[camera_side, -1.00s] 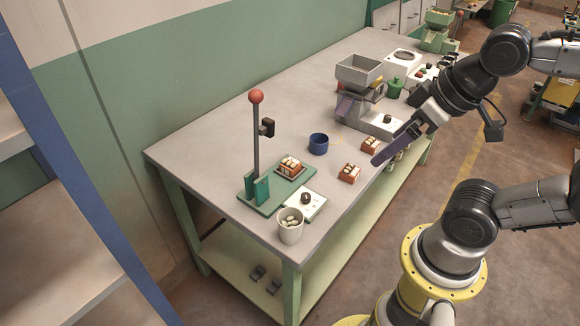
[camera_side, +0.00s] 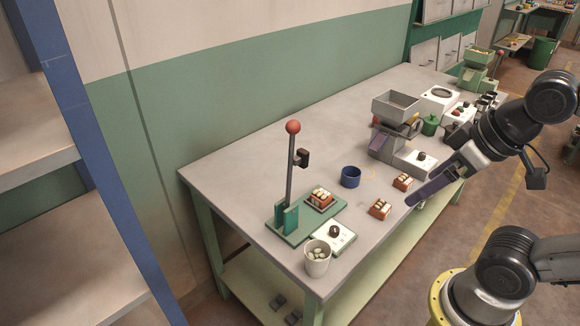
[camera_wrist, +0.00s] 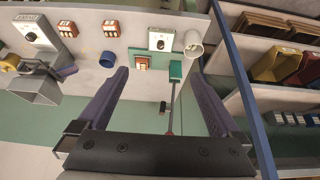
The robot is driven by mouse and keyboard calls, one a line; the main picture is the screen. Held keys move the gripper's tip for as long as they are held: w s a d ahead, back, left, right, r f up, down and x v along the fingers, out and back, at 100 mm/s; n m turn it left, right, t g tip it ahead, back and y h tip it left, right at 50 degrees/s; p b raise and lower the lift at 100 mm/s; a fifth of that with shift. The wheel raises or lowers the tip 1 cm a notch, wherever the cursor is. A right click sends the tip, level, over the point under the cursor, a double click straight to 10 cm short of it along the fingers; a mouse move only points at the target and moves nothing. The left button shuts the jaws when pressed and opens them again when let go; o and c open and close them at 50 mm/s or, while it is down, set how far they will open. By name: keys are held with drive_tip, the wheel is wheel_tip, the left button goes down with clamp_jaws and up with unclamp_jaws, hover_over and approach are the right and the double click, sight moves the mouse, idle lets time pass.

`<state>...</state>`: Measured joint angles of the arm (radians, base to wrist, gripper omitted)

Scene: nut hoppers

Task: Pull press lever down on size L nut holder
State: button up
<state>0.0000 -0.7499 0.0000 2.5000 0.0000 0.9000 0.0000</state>
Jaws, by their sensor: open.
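The press lever is a grey rod (camera_side: 290,170) with a red ball (camera_side: 293,127) on top. It stands nearly upright from a green bracket (camera_side: 286,218) on a green base plate (camera_side: 273,233). A dark block (camera_side: 302,157) juts from the rod. A red nut holder (camera_side: 320,199) with pale pieces sits on the plate; its size mark is not readable. My gripper (camera_side: 411,201) is open and empty, to the right of the press and apart from it. In the wrist view, the lever (camera_wrist: 176,108) and ball (camera_wrist: 169,133) show between my spread fingers (camera_wrist: 158,73).
Two more red holders (camera_side: 380,209) (camera_side: 402,181), a blue cup (camera_side: 350,177) and a white cup (camera_side: 317,262) stand on the table (camera_side: 235,180). A white box with a black knob (camera_side: 334,235) adjoins the press. A grey hopper (camera_side: 396,106) stands farther back. Shelves (camera_wrist: 265,60) show in the wrist view.

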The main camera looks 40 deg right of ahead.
drive_tip(key=c, duration=0.4)
drive_tip(key=shift+s+d+r+n+g, duration=0.15)
drive_tip(key=shift+s+d+r+n, duration=0.1)
drive_tip(key=shift+r+n, duration=0.25)
drive_tip(key=shift+s+d+r+n+g, duration=0.15)
drive_tip(key=shift+s+r+n, duration=0.1)
drive_tip(key=shift+r+n, duration=0.25)
drive_tip(key=shift+c, duration=0.7)
drive_tip(key=w+r+n+g+h, duration=0.1)
drive_tip(key=w+r+n+g, duration=0.15)
drive_tip(key=w+r, duration=0.45)
drive_tip(key=w+r+n+g+h, duration=0.15)
drive_tip(key=w+r+n, duration=0.25)
drive_tip(key=r, duration=0.5)
drive_tip(key=n+g+h, duration=0.2)
drive_tip(key=n, duration=0.2)
hover_over(297, 157)
wheel_tip(297, 157, down, 20)
drive_tip(key=shift+d+r, duration=0.1)
